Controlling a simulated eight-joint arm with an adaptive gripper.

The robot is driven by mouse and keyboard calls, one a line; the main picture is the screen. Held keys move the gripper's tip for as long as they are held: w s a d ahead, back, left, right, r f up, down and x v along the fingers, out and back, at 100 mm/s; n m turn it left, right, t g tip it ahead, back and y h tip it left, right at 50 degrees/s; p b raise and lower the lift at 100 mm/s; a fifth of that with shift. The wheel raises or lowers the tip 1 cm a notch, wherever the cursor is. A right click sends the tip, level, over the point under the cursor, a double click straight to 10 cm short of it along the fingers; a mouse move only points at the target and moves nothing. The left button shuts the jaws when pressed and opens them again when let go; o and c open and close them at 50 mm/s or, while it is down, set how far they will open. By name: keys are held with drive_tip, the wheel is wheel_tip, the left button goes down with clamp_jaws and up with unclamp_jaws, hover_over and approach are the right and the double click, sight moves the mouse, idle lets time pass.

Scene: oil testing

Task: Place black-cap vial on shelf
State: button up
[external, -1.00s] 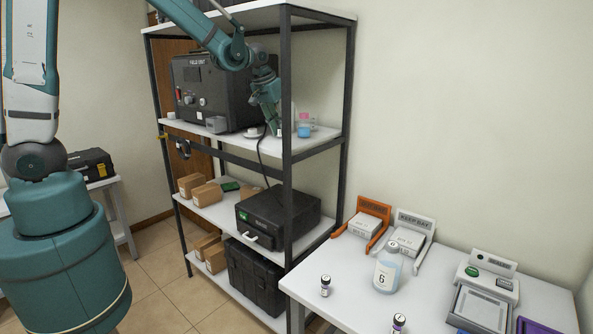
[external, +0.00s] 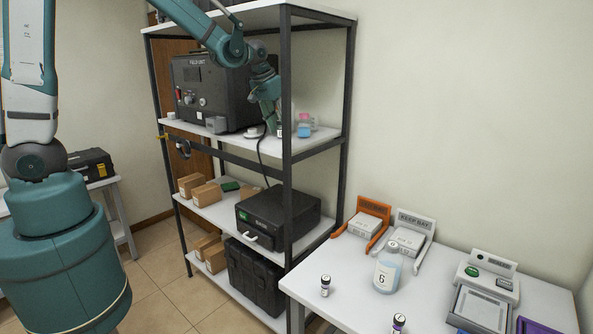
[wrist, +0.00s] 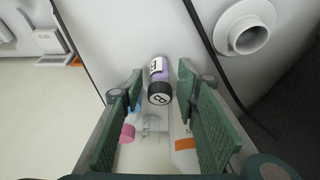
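A small vial with a black cap marked 8 (wrist: 160,92) and a white and purple label is between my fingertips in the wrist view. My gripper (wrist: 160,72) is open, with a gap on both sides of the vial. In the external view my gripper (external: 272,122) is over the front right of the upper shelf (external: 318,141). The vial appears to stand on that shelf, though its base contact is hard to see.
A black field unit (external: 205,90) fills the shelf's left, and a rack post (external: 287,180) is in front. Two more black-capped vials, (external: 325,287) and (external: 398,324), stand on the white table.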

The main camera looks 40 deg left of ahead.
drive_tip(key=shift+b+v, duration=0.45)
drive_tip(key=shift+v, duration=2.75)
drive_tip(key=s+a+r+t, duration=0.1)
drive_tip(key=s+a+r, duration=0.2)
drive_tip(key=s+a, duration=0.35)
drive_tip(key=s+a+r, duration=0.2)
drive_tip(key=s+a, duration=0.1)
drive_tip(key=s, duration=0.6)
drive_tip(key=s+a+f, duration=0.1)
drive_tip(key=s+a, duration=0.2)
drive_tip(key=s, duration=0.5)
drive_tip(key=s+a+f+t, duration=0.1)
drive_tip(key=s+a+f, duration=0.1)
drive_tip(key=s, duration=0.6)
drive_tip(key=shift+s+a+t, duration=0.2)
drive_tip(key=shift+a+t, duration=0.1)
drive_tip(key=shift+a, duration=0.2)
drive_tip(key=shift+f, duration=0.25)
